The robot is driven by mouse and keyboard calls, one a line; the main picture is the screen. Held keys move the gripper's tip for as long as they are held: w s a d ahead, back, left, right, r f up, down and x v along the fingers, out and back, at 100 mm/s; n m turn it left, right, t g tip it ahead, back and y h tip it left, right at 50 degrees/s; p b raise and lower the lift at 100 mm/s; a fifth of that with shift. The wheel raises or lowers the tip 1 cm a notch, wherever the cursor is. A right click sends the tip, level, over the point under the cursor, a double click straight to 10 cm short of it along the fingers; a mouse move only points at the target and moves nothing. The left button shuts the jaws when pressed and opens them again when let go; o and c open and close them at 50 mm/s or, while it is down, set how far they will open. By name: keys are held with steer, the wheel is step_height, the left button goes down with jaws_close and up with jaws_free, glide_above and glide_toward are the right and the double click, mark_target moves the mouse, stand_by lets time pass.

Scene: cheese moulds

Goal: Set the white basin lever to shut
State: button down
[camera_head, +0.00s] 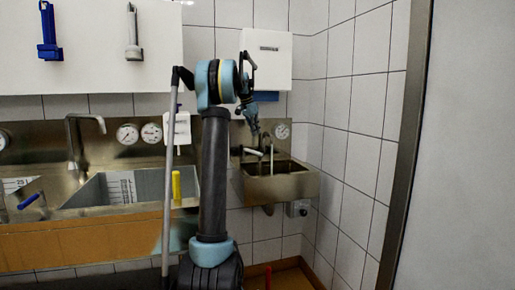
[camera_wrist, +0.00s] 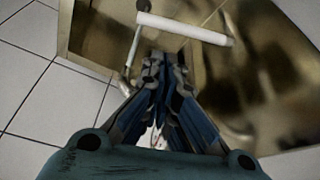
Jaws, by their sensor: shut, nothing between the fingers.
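The white basin lever (camera_wrist: 185,28) shows in the wrist view as a white bar on a thin metal arm, just beyond my fingertips. In the head view the white lever (camera_head: 254,151) is small, at the back of the small steel basin (camera_head: 280,187) on the right. My gripper (camera_head: 255,132) points down above this basin, close to the lever. In the wrist view my gripper (camera_wrist: 163,58) has its fingers together with nothing between them. I cannot tell whether the fingertips touch the lever.
A steel sink (camera_head: 125,187) with a tap (camera_head: 80,135) and a blue-handled lever (camera_head: 30,200) is on the left. A white dispenser (camera_head: 266,55) hangs above the small basin. The tiled wall (camera_head: 355,130) is close on the right.

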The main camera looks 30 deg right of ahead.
steer(key=w+x, duration=0.1)
steer(key=x, duration=0.9)
steer(key=shift+d, duration=0.1)
steer(key=shift+s, duration=0.1)
